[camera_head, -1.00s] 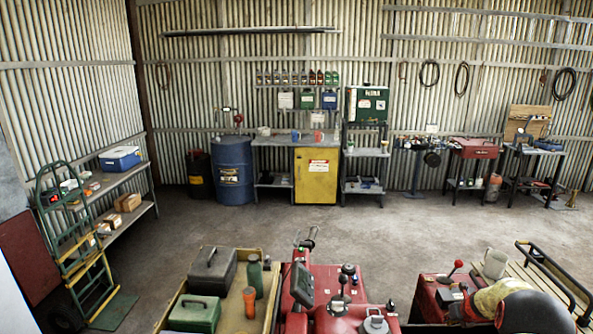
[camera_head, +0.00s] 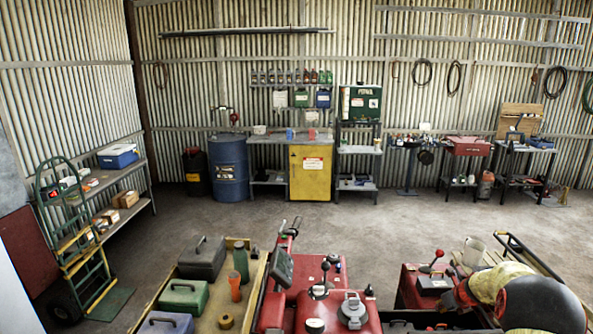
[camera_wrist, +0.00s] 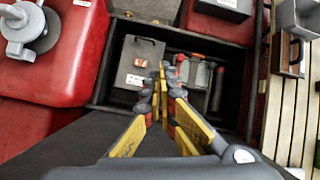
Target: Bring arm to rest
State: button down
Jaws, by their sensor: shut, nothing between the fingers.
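My gripper (camera_wrist: 166,80) shows in the wrist view, with yellow and grey fingers drawn together and nothing between them. It points down over a dark open compartment (camera_wrist: 105,62) between red bodywork and wooden slats. A grey box (camera_wrist: 138,66) with white and orange labels lies in the compartment, left of the fingertips. A second grey item (camera_wrist: 196,82) with red parts lies right of them, partly hidden by the fingers. I cannot tell how far above these things the fingertips are. I cannot make out the gripper in the head view.
Red machinery (camera_head: 318,305) stands in the foreground, beside a wooden crate (camera_head: 262,268) of boxes and bottles. A black rounded thing (camera_head: 540,305) is at lower right. A hand truck (camera_head: 75,240) and shelf (camera_head: 140,208) stand left. The concrete floor (camera_head: 350,222) beyond is clear.

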jog(key=s+a+r+n+y+b, duration=0.1)
jog(key=s+a+r+n+b, duration=0.1)
jog(key=s+a+r+n, duration=0.5)
jog(key=s+a+r+n+b, duration=0.25)
jog(key=a+r+n, duration=0.25)
jog(key=a+r, duration=0.5)
jog(key=s+a+r+n+b, duration=0.3)
jog(key=s+a+n, duration=0.6)
jog(key=s, duration=0.4)
jog(key=s+a+f+n+b, duration=0.2)
jog(key=s+n, duration=0.4)
jog(key=s, duration=0.6)
jog(key=s+a+f+n+g+b, duration=0.1)
jog(key=s+n, duration=0.5)
jog(key=s, duration=0.7)
jog(key=a+f+b, duration=0.1)
jog(key=a+f, duration=0.1)
jog(key=a, duration=0.1)
jog(key=shift+s+a+f+n+h, duration=0.2)
jog(key=shift+s+n+h, duration=0.1)
jog(key=shift+h, duration=0.1)
